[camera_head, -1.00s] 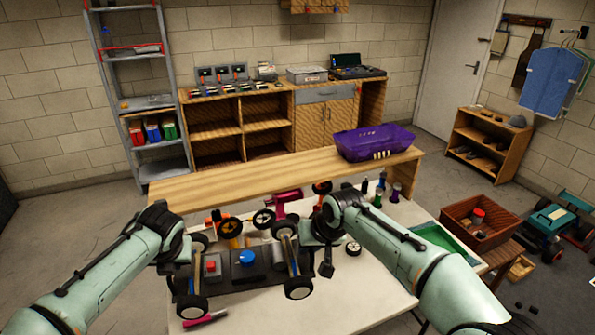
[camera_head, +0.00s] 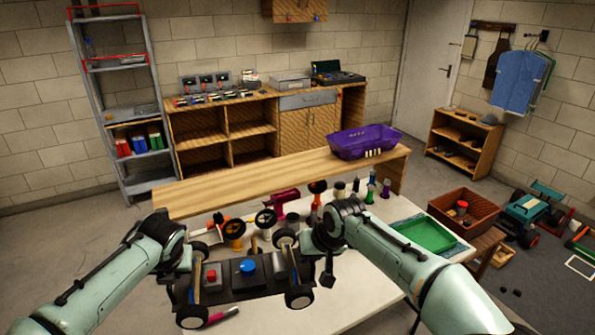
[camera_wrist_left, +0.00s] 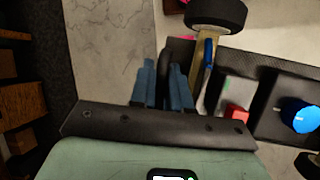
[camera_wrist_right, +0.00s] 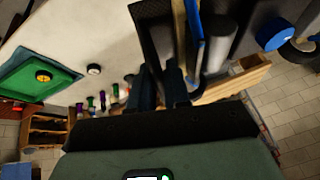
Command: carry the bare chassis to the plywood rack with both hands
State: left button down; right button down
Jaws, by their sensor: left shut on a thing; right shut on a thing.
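The bare chassis (camera_head: 226,287) is a long black plate with four black-tyred wheels, a red block (camera_head: 211,279) and a blue round knob (camera_head: 248,267). It is in front of me over the white table (camera_head: 345,310); I cannot tell how high it is above it. My left gripper (camera_head: 186,260) is shut on its left end, and the fingers show beside the plate in the left wrist view (camera_wrist_left: 167,85). My right gripper (camera_head: 306,244) is shut on its right end; it also shows in the right wrist view (camera_wrist_right: 172,85). Several wooden shelf units are in view; I cannot tell which is the plywood rack.
A long wooden bench (camera_head: 250,178) with a purple basket (camera_head: 362,142) stands behind the table. Beyond it are a wooden cabinet (camera_head: 225,110) and metal shelving (camera_head: 148,178). A small shoe shelf (camera_head: 440,128) stands right. Loose wheels, bottles and a green tray (camera_head: 425,236) occupy the table.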

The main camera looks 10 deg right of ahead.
aim_at(222, 186)
jog(key=j+z, duration=0.15)
jog(key=j, duration=0.2)
jog(key=k+j+z, duration=0.1)
jog(key=j, duration=0.2)
jog(key=k+j+z, duration=0.15)
jog(key=j, duration=0.15)
jog(key=j+z, duration=0.2)
jog(key=j, duration=0.3)
jog(key=k+j+z, duration=0.1)
jog(key=j+z, duration=0.15)
jog(key=j, duration=0.2)
jog(key=j+z, duration=0.45)
jog(key=j, duration=0.55)
jog(key=i+j+z, duration=0.2)
jog(key=j, duration=0.3)
jog(key=j+z, duration=0.2)
jog(key=j, duration=0.3)
